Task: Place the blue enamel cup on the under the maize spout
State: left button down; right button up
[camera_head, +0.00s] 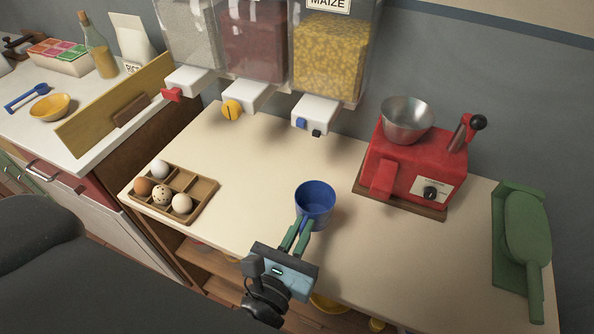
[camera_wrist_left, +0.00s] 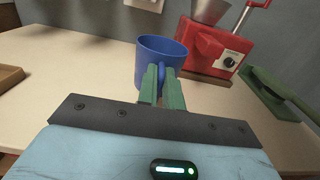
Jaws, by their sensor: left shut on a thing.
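The blue enamel cup (camera_head: 316,203) is upright over the middle of the counter, its open top facing up. My left gripper (camera_head: 302,228) is shut on the cup's handle, and the green fingers (camera_wrist_left: 161,88) close around it in the left wrist view. The cup (camera_wrist_left: 158,58) shows there just beyond the fingertips. Whether its base touches the counter I cannot tell. The maize dispenser (camera_head: 329,68), full of yellow kernels, hangs on the wall behind. Its white spout (camera_head: 315,114), with a blue knob, is above and behind the cup. My right gripper is not in view.
A wooden egg tray (camera_head: 204,190) with several eggs lies to the left. A red mill (camera_head: 405,172) with a metal hopper stands at right behind the cup. The counter (camera_head: 255,155) under the spouts is clear.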

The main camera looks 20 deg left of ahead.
pick_arm(q)
jog(key=shift+w+r, duration=0.1)
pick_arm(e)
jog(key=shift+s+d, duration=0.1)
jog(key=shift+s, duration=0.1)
